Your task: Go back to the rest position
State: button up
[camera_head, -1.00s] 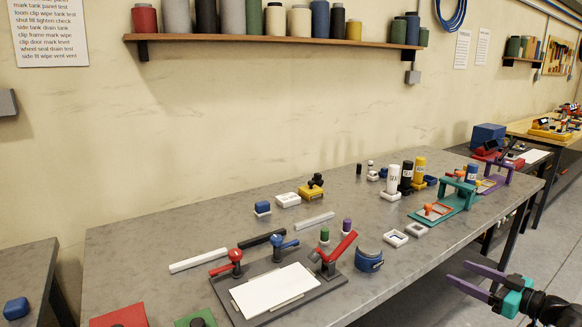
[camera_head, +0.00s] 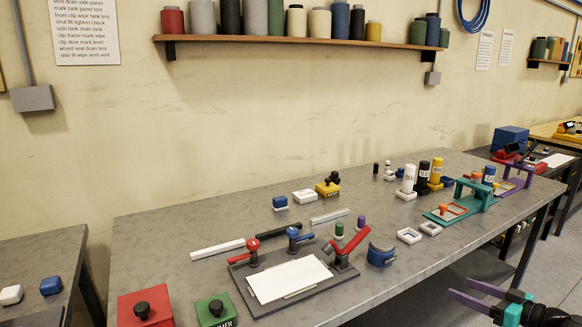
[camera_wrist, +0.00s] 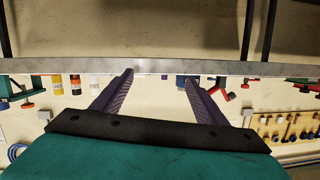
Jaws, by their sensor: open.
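My gripper (camera_head: 482,299) shows at the lower right of the head view, in front of the bench's front edge and apart from it. Its two purple fingers are spread apart with nothing between them. In the wrist view my gripper (camera_wrist: 160,82) is also open and empty, with the grey bench edge (camera_wrist: 280,70) beyond the fingertips.
The grey bench (camera_head: 165,235) holds a dark fixture with a white plate (camera_head: 288,278), a red block (camera_head: 146,308), a green block (camera_head: 216,309), a blue rounded piece (camera_head: 381,254) and a teal frame (camera_head: 470,203). A shelf (camera_head: 290,40) of cylinders hangs above. Floor (camera_head: 560,250) shows at right.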

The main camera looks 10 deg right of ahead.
jog(key=w+a+f+m+g+y, duration=0.1)
jog(key=w+a+f+g, duration=0.15)
jog(key=a+f, duration=0.7)
jog(key=w+a+f+m+g+y, duration=0.15)
jog(key=a+f+g, duration=0.25)
jog(key=a+f, duration=0.55)
jog(key=w+a+f+g, duration=0.2)
jog(key=a+f+g, duration=0.2)
jog(key=a+f, duration=0.55)
jog(key=s+a+f+g+h, duration=0.3)
jog(key=s+a+f+g, duration=0.1)
jog(key=s+a+f, duration=0.5)
jog(key=s+a+f+g+h+p, duration=0.1)
jog(key=s+a+f+g+h, duration=0.3)
jog(key=s+a+f, duration=0.5)
jog(key=s+f+g, duration=0.1)
jog(key=s+f, duration=0.2)
jog(key=s, duration=0.2)
jog(key=shift+a, duration=0.2)
